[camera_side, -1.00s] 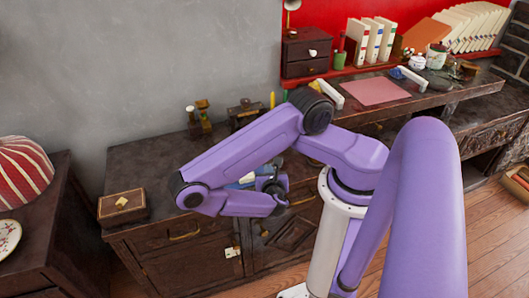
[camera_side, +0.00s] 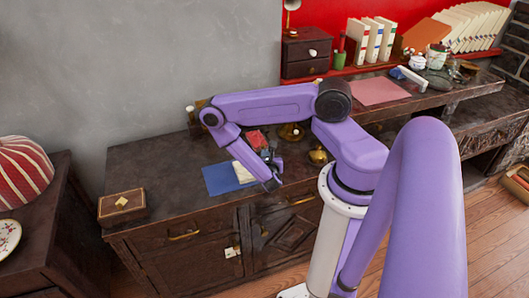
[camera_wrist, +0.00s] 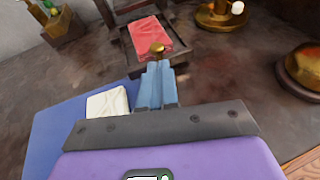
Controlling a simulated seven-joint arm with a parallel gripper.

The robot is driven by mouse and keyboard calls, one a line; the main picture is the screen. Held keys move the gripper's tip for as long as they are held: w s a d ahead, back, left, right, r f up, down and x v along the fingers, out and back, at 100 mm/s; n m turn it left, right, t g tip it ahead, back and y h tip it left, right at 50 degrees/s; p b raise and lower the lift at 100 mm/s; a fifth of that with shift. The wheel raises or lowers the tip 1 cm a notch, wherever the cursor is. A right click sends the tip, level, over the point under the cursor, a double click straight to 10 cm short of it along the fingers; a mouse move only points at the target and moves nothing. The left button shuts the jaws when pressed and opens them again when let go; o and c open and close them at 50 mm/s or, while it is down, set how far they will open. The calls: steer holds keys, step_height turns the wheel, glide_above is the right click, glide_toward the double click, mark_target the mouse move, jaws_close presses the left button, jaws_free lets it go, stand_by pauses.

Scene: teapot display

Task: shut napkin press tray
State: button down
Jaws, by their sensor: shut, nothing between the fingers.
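The napkin press (camera_wrist: 108,14) is a dark frame at the top of the wrist view. Its dark tray (camera_wrist: 133,70) sticks out toward me with a folded red napkin (camera_wrist: 150,35) on it. A brass knob (camera_wrist: 157,47) is at the tray's near edge. The napkin also shows in the side view (camera_side: 256,138), where my arm hides most of the press. My gripper (camera_wrist: 157,68) has its blue fingers together and empty, pointing at the knob. The fingertips appear just below the knob in the wrist view; I cannot tell whether they touch it. My gripper also shows in the side view (camera_side: 272,170).
A blue mat (camera_wrist: 52,130) with a cream block (camera_wrist: 107,102) lies left of my gripper. Brass pieces (camera_wrist: 222,14) (camera_wrist: 305,65) stand to the right. A wooden box (camera_side: 122,207) sits at the cabinet's left end. The cabinet top between is clear.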

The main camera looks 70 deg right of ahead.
mark_target(253, 136)
steer(key=shift+w+d, duration=0.55)
steer(key=shift+d, duration=0.3)
steer(key=w+d, duration=0.9)
steer(key=shift+w+d, duration=0.2)
steer(key=shift+d, duration=0.05)
